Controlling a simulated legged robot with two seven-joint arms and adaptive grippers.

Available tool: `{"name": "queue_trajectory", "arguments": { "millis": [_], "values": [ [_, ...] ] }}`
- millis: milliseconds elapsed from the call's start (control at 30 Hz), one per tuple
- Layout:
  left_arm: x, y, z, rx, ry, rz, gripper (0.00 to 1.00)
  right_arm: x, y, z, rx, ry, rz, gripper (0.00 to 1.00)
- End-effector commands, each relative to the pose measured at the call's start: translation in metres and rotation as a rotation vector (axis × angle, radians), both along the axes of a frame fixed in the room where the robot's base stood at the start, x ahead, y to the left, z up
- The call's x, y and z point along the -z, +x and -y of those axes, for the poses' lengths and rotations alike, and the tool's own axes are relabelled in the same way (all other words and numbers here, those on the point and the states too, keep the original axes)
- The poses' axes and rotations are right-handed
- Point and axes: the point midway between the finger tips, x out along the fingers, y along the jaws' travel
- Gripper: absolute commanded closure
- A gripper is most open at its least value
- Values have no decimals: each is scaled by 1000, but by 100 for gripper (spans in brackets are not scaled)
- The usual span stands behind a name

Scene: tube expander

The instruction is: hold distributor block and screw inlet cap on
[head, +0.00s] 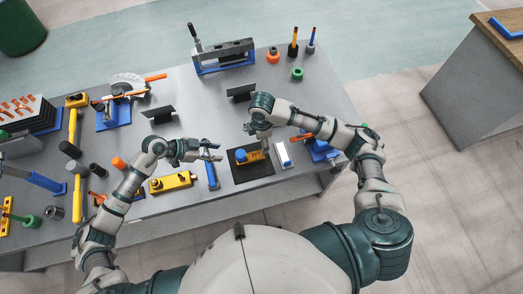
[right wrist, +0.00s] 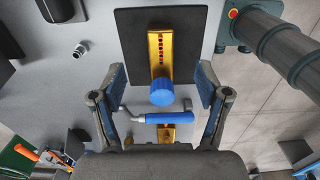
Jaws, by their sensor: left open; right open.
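The gold distributor block (head: 256,155) lies on a dark mat (head: 262,175), with a row of dark holes along its top in the right wrist view (right wrist: 163,55). A blue ribbed round cap (head: 241,155) is at its left end; it also shows in the right wrist view (right wrist: 162,91). I cannot tell whether it is fully seated. My left gripper (head: 217,151) is open and empty, left of the block and apart from it. My right gripper (right wrist: 160,95) is open above the cap end, its fingers either side and touching nothing; in the head view its wrist partly hides it.
A blue-handled tool (head: 212,175) and another yellow block (head: 172,182) lie to the left. A white and blue piece (head: 284,155) lies right of the mat. A silver fitting (right wrist: 80,50) stands beside the mat. Dark angled plates (head: 159,114) stand behind.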

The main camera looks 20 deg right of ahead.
Motion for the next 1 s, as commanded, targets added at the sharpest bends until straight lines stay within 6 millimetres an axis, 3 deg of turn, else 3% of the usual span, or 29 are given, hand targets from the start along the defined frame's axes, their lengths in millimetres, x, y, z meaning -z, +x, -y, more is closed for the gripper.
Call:
{"name": "queue_trajectory", "arguments": {
  "millis": [300, 500, 700, 967, 1000],
  "values": [
    [0, 0, 0, 0, 0, 0, 58, 70, -1, 0, 3, 1, -3, 25],
    [0, 0, 0, 0, 0, 0, 58, 100, 0, 0, 2, 1, -2, 25],
    [0, 0, 0, 0, 0, 0, 58, 112, 0, 0, 3, 1, 1, 25],
    [0, 0, 0, 0, 0, 0, 58, 112, 0, 0, 2, 2, 1, 25],
    [0, 0, 0, 0, 0, 0, 58, 112, 0, 0, 2, 2, 1, 35]
  ]
}}
